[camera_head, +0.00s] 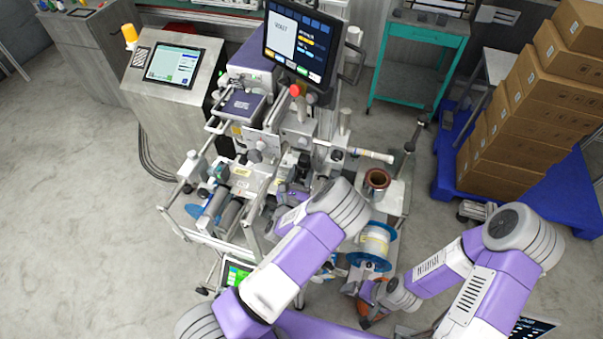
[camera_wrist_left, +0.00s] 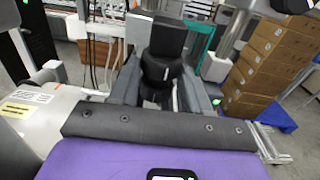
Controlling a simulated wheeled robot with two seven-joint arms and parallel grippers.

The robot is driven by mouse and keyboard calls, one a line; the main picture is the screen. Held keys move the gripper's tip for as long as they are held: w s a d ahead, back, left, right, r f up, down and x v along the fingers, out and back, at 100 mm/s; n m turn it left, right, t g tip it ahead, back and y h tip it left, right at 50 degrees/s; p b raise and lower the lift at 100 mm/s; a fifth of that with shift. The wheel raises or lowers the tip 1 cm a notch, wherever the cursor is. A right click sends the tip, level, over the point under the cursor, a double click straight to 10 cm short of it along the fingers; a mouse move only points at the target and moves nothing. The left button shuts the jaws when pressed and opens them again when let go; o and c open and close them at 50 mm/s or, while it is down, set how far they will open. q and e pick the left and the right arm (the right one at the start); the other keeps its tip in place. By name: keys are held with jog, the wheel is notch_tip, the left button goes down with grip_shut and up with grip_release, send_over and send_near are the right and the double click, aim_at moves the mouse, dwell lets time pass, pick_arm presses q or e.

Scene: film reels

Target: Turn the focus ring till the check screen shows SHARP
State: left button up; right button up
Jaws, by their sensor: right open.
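In the left wrist view a black round ring-like part (camera_wrist_left: 160,70), apparently the focus ring, stands under a dark block. The two dark fingers of my left gripper (camera_wrist_left: 163,90) are on either side of it; I cannot tell whether they touch it. In the head view my left gripper (camera_head: 300,172) is low among the machine parts, largely hidden by my arm. My right gripper (camera_head: 368,300) is open near the blue-flanged reel (camera_head: 372,243). A large monitor (camera_head: 300,42) stands above the machine; its words are too small to read surely, and I cannot tell whether it is the check screen.
A console screen (camera_head: 173,65) is at the upper left, and a small green screen (camera_head: 237,273) is low by my left arm. A brown roll (camera_head: 376,180) stands right of the machine. Cartons (camera_head: 530,110) on a blue pallet (camera_head: 560,205) fill the right. Floor at left is clear.

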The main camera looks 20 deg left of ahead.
pick_arm(q)
jog(key=o, duration=0.4)
jog(key=shift+o, duration=0.2)
jog(key=shift+s, duration=3.75)
